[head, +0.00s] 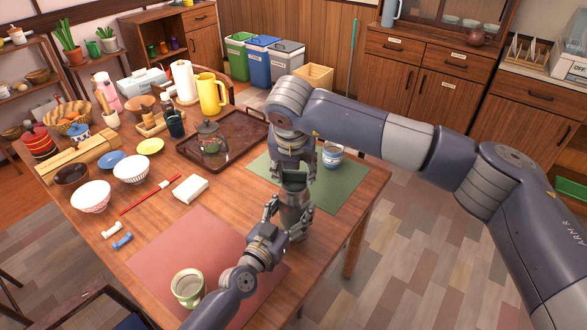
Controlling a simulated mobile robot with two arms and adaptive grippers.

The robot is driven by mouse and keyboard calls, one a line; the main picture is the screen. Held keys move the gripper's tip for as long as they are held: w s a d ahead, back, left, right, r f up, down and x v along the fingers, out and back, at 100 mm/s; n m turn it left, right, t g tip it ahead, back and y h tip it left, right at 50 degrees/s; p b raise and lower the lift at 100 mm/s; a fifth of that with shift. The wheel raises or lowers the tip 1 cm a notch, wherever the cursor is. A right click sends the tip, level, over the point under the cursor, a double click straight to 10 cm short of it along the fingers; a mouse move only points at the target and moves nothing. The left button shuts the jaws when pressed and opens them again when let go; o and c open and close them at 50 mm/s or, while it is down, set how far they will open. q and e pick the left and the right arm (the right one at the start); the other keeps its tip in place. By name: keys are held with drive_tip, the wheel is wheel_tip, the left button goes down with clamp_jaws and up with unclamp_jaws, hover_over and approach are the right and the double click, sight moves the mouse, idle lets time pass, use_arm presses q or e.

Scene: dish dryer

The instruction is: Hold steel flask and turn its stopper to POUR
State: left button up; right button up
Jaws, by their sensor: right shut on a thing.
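The steel flask (295,221) stands upright near the table's front right edge, a grey cylinder partly covered by both grippers. My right gripper (293,190) comes down from above and is shut at the flask's top. The stopper is hidden by it, so its turn position and any POUR mark cannot be seen. My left gripper (283,222) reaches in from the lower left, with its fingers at the flask's side. Whether those fingers are closed on the flask cannot be told.
A green cup (188,287) stands on the red mat (205,250) near my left arm. A blue-and-white cup (332,155) is on the green mat (345,187) behind the flask. A brown tray (245,151) bears a dark teapot (211,138). Bowls crowd the table's left.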

drive_tip(key=n+y, duration=0.1)
drive_tip(key=n, duration=0.3)
drive_tip(key=shift+d+n+y, duration=0.2)
drive_tip(key=shift+n+y, duration=0.2)
drive_tip(key=n, duration=0.2)
drive_tip(key=n+g+y, duration=0.1)
drive_tip(key=n, duration=0.1)
drive_tip(key=shift+w+d+y, duration=0.1)
drive_tip(key=shift+y, duration=0.2)
drive_tip(key=n, duration=0.2)
drive_tip(key=n+g+y, duration=0.1)
drive_tip(key=n, duration=0.1)
drive_tip(key=shift+w+n+g, duration=0.1)
drive_tip(key=shift+n+g, duration=0.2)
drive_tip(key=shift+n, duration=0.1)
drive_tip(key=shift+w+d+f+n+g, duration=0.1)
drive_tip(key=shift+n+g, duration=0.5)
drive_tip(key=shift+n, duration=1.1)
drive_tip(key=o, duration=1.1)
drive_tip(key=shift+c, duration=0.2)
drive_tip(key=shift+y, duration=0.3)
